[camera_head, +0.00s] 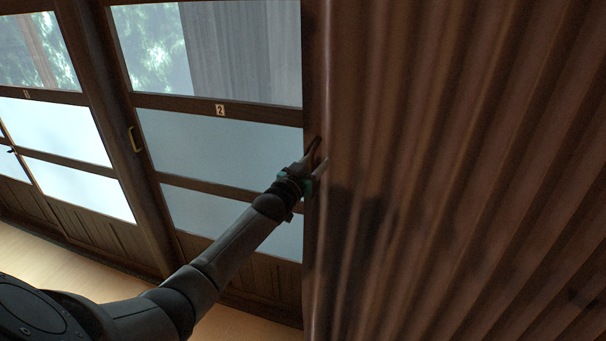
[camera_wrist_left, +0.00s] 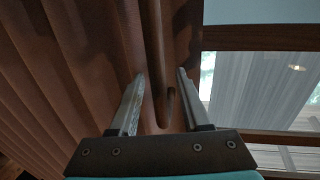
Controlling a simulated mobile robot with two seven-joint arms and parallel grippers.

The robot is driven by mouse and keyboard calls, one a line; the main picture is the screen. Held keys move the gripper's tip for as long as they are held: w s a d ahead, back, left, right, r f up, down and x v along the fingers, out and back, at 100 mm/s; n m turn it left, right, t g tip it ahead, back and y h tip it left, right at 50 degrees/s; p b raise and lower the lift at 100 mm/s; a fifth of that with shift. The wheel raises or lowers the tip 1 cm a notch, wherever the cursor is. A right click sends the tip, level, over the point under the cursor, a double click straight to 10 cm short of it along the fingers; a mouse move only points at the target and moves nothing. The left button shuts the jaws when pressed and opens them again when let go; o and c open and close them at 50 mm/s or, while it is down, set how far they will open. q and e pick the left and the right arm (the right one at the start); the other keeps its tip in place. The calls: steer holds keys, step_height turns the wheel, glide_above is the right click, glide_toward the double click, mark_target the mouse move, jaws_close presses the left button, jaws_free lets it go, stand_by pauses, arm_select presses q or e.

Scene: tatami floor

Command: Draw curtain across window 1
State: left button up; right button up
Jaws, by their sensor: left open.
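The brown pleated curtain (camera_head: 460,150) hangs in folds over the right half of the head view. Its left edge lies beside window 2. Window 1 (camera_head: 62,128), with a small "1" label, is at the far left and is uncovered. My left gripper (camera_head: 318,156) is at the curtain's left edge. In the left wrist view, my left gripper (camera_wrist_left: 161,78) has its fingers apart, with a rounded fold of the curtain (camera_wrist_left: 155,45) showing between and beyond them. I cannot tell whether they touch the cloth. My right gripper is not in view.
Window 2 (camera_head: 215,145), with a "2" label, is behind my left arm and uncovered left of the curtain. A dark wooden post (camera_head: 110,130) with a handle (camera_head: 134,139) stands between the windows. The pale floor (camera_head: 70,262) is clear at lower left.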

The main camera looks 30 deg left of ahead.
arm_select(q)
steer(key=s+d, duration=0.1)
steer(key=s, duration=1.4)
steer(key=shift+w+d, duration=0.1)
steer(key=s+d+f+g+b, duration=0.1)
steer(key=s+f+g+b, duration=0.25)
steer(key=f, duration=1.05)
steer(key=s+d+f+g+b, duration=0.25)
steer(key=s+f, duration=0.25)
steer(key=f, duration=0.9)
steer(key=s+d+f+g+b, duration=0.1)
steer(key=s+f+g+b, duration=0.2)
steer(key=f, duration=1.1)
steer(key=s+d+f+m+g+b, duration=0.1)
steer(key=s+d+f+g+b, duration=0.1)
steer(key=s+f, duration=0.6)
steer(key=s+d+f+m+g+h+b, duration=0.1)
steer(key=s+d+f+g+b, duration=0.2)
steer(key=s+f, duration=0.6)
steer(key=s+d+f+m+g+b, duration=0.1)
steer(key=s+d+f+g+b, duration=0.2)
steer(key=s, duration=1.1)
steer(key=d+f, duration=0.3)
steer(key=f, duration=0.3)
steer(key=shift+s+d+f+m+h+b, duration=0.15)
steer(key=shift+s+d+m+h+b, duration=0.05)
steer(key=shift+m+h+b, duration=0.1)
